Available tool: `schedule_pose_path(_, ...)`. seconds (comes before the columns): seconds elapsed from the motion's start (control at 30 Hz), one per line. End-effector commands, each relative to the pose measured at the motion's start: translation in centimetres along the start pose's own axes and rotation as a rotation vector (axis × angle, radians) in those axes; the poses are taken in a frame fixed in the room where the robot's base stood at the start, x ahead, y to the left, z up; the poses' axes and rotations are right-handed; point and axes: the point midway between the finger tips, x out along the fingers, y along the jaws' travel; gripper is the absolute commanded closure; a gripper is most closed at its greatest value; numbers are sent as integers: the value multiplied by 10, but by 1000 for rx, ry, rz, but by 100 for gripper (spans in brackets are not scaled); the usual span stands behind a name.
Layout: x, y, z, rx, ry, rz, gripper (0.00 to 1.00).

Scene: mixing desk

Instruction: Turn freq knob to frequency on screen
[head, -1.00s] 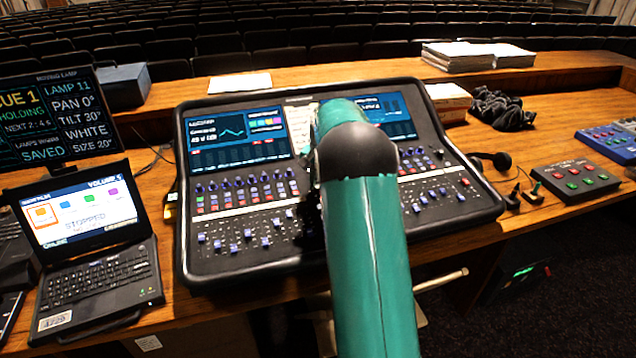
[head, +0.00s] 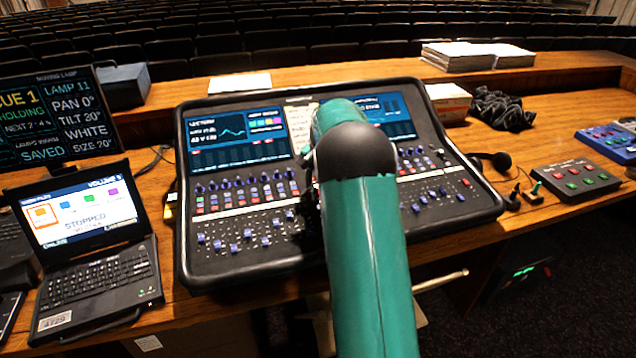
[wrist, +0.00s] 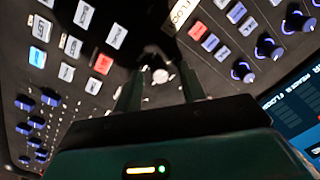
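The mixing console (head: 190,265) stands on the desk, with a left screen (head: 238,138) showing a curve and small text, and a right screen (head: 390,115) partly behind my arm. I cannot read a frequency on either. Rows of blue-ringed knobs (head: 245,181) lie below the left screen. In the wrist view, blue-ringed knobs (wrist: 268,48) show at the upper right. I cannot tell which is the freq knob. My gripper (wrist: 158,85) is close over the panel, its two fingers apart. A dark blurred shape with a pale spot lies between them. In the head view my arm hides the gripper.
A laptop (head: 95,275) and a lamp monitor (head: 50,120) stand at the left. A button box (head: 575,180) and a small blue panel (head: 612,142) are at the right, with a black cloth (head: 502,108) behind. White keys (wrist: 80,15) and a red key (wrist: 103,64) surround my fingers.

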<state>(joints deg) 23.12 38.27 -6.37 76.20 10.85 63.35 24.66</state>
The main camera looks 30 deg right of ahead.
Motion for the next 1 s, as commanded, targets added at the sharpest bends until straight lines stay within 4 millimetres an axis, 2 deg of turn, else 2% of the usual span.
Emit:
schedule_pose_path(0.13, -4, 0, 0, 0, 0, 0, 59)
schedule_pose_path(0.23, -14, 0, -1, 0, 2, -1, 59)
schedule_pose_path(0.7, -112, 0, -1, 0, 3, -2, 59)
schedule_pose_path(0.83, -129, 0, 0, 1, 2, -1, 59)
schedule_pose_path(1.0, -138, 0, 0, 1, 0, 0, 59)
